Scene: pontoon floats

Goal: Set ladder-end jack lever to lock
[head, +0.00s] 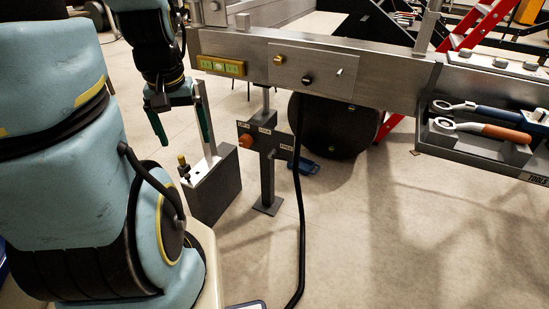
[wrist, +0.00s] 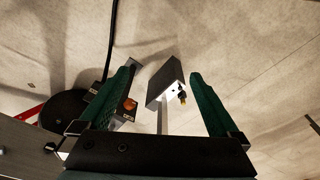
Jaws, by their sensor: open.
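A dark jack stand (head: 267,177) stands on the floor below the metal beam. Its cross plate carries several small white labels, too small to read for certain. An orange knob (head: 245,141) sits at the plate's left end; it also shows beside the left finger in the wrist view (wrist: 130,104). I cannot tell which label the lever is set to. My gripper (head: 181,125) is open and empty, its green fingers pointing down, left of the stand and apart from the knob. In the wrist view the fingers (wrist: 163,72) are wide apart.
A grey box (head: 220,188) with a brass-topped fitting (head: 183,166) stands left of the stand, below my gripper. A black hose (head: 300,200) hangs right of the stand. The metal beam (head: 390,75) runs above; a tool tray (head: 470,146) hangs right. Floor at front right is clear.

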